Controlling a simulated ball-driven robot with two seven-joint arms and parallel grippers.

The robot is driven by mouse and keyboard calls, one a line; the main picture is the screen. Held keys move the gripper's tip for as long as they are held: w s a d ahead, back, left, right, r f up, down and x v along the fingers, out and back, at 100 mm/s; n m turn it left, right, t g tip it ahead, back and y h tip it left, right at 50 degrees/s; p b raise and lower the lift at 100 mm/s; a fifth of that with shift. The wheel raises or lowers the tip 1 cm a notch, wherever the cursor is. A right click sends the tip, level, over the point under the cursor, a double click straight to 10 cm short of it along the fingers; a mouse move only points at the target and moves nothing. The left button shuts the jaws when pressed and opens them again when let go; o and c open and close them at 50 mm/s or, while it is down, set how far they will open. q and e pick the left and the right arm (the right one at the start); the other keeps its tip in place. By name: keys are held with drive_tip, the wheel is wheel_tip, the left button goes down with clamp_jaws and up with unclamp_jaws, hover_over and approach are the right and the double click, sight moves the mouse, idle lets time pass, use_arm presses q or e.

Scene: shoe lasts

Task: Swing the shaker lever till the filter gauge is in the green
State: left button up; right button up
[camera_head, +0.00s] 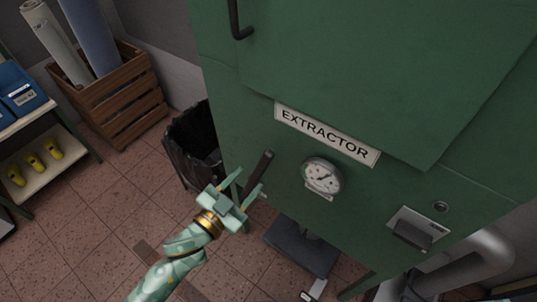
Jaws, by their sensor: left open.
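The green extractor cabinet (300,85) fills the right and middle of the view, with an "EXTRACTOR" label (327,134) on its front. The round filter gauge (322,177) sits below the label. Its needle is too small to read against the coloured zones. The dark shaker lever (260,170) sticks out at the cabinet's left edge, left of the gauge. My left gripper (245,187) is open at the lever, its fingers on either side of the lever's lower part. I cannot tell whether they touch it. My right gripper is not in view.
A black bin (190,148) stands on the tiled floor just left of the cabinet. A wooden crate (112,100) with rolls is at the back left. A shelf (45,175) with yellow lasts and a blue box is at the left. A grey pipe (470,265) runs at lower right.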

sight(262, 165)
use_arm(q)
drive_tip(key=b+x, duration=0.1)
drive_tip(key=x, duration=0.9)
clamp_jaws()
